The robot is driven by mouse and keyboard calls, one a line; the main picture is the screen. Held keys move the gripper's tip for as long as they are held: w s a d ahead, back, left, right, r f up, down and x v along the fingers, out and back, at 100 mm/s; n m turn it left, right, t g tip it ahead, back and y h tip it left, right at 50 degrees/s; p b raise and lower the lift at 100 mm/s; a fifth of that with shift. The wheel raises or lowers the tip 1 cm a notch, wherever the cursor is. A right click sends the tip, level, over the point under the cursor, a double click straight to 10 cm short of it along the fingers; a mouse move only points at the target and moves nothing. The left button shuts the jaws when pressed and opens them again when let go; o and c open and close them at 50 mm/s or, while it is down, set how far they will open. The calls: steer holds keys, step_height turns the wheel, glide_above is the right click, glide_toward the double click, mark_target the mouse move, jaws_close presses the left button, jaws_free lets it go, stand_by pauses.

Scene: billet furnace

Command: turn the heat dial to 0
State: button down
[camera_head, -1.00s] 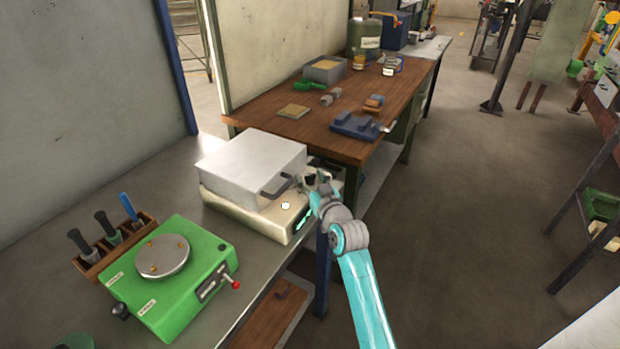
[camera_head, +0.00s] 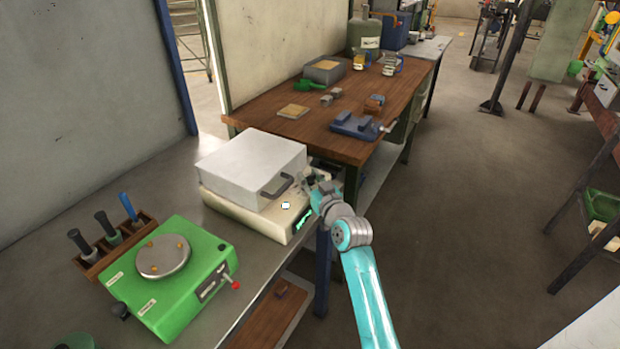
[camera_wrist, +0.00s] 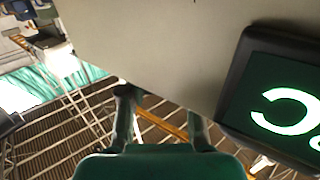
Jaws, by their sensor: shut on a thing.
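The small furnace, a white box (camera_head: 250,165) with a dark handle on a cream base (camera_head: 245,212), stands on the grey bench. My gripper (camera_head: 319,190) is at the right end of the furnace front, beside the display. In the wrist view my gripper (camera_wrist: 160,112) has its fingers against the furnace front. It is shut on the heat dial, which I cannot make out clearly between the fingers.
A green device (camera_head: 175,280) with a round plate and a rack of tools (camera_head: 115,245) stand left of the furnace. A wooden workbench (camera_head: 340,110) with a blue vise (camera_head: 355,125) lies behind.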

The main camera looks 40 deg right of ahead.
steer(key=shift+d+f+n+y, duration=0.15)
steer(key=shift+n+y, duration=0.75)
steer(key=shift+y, duration=0.6)
steer(key=shift+n+t+y, duration=0.3)
steer(key=shift+n+y, duration=0.8)
steer(key=shift+y, duration=0.5)
steer(key=shift+n+y, duration=0.6)
steer(key=shift+y, duration=0.3)
steer(key=c, duration=0.8)
jaws_free()
steer(key=s+d, duration=0.2)
steer(key=s, duration=0.9)
steer(key=shift+s, duration=0.4)
